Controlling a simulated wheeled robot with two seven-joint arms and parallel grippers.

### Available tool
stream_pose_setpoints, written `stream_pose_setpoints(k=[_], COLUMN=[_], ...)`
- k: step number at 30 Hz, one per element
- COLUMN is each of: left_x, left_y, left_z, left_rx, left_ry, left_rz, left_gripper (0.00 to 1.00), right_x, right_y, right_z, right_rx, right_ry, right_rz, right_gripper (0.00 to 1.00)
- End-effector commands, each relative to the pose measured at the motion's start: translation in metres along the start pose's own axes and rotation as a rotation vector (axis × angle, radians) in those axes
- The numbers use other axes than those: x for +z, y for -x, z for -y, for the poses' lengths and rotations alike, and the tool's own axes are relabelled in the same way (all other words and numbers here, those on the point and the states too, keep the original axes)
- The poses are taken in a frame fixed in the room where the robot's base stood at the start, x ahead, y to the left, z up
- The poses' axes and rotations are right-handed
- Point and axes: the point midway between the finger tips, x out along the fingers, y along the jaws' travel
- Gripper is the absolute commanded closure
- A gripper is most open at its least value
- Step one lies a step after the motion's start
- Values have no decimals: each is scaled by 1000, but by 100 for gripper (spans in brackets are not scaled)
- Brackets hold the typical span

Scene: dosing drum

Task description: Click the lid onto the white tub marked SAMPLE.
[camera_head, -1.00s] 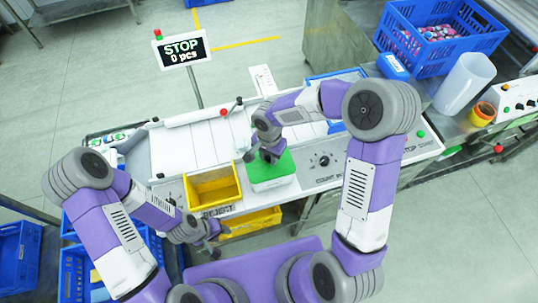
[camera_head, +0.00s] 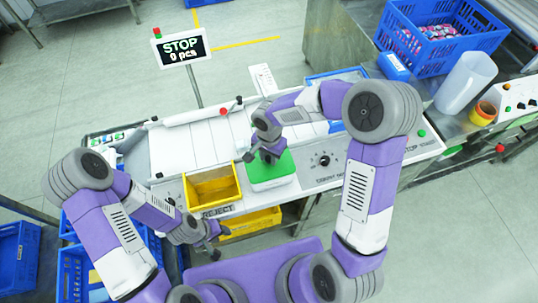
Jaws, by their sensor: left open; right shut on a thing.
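The white tub (camera_head: 273,184) stands on the machine's front ledge, right of the yellow reject bin. A green lid (camera_head: 284,167) lies over its top; I cannot tell whether it is clicked down all round. The SAMPLE marking is not readable. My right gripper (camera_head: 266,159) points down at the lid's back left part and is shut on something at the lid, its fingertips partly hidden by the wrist. My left gripper (camera_head: 217,240) is open and empty, low in front of the yellow bins, apart from the tub.
A yellow bin (camera_head: 212,187) above the REJECT label sits left of the tub, with another yellow bin (camera_head: 252,221) below. A black knob (camera_head: 323,160) is on the panel to the right. The display (camera_head: 181,47) reads STOP, 0 pcs. Blue crates (camera_head: 447,38) stand back right and lower left.

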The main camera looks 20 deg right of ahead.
Motion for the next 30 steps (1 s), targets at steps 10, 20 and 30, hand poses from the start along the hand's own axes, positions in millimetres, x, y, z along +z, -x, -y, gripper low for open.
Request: stream_pose_setpoints(k=[10, 20, 30], left_x=[0, 0, 0], left_y=[-2, -8, -7], left_z=[1, 3, 3], left_rx=[0, 0, 0], left_ry=[0, 0, 0], left_rz=[0, 0, 0], left_gripper=[57, 57, 57], right_x=[0, 0, 0], right_y=[-1, -3, -3], right_z=[0, 0, 0], right_rx=[0, -1, -1], right_ry=[0, 0, 0], right_rz=[-1, 0, 0], right_gripper=[100, 100, 100])
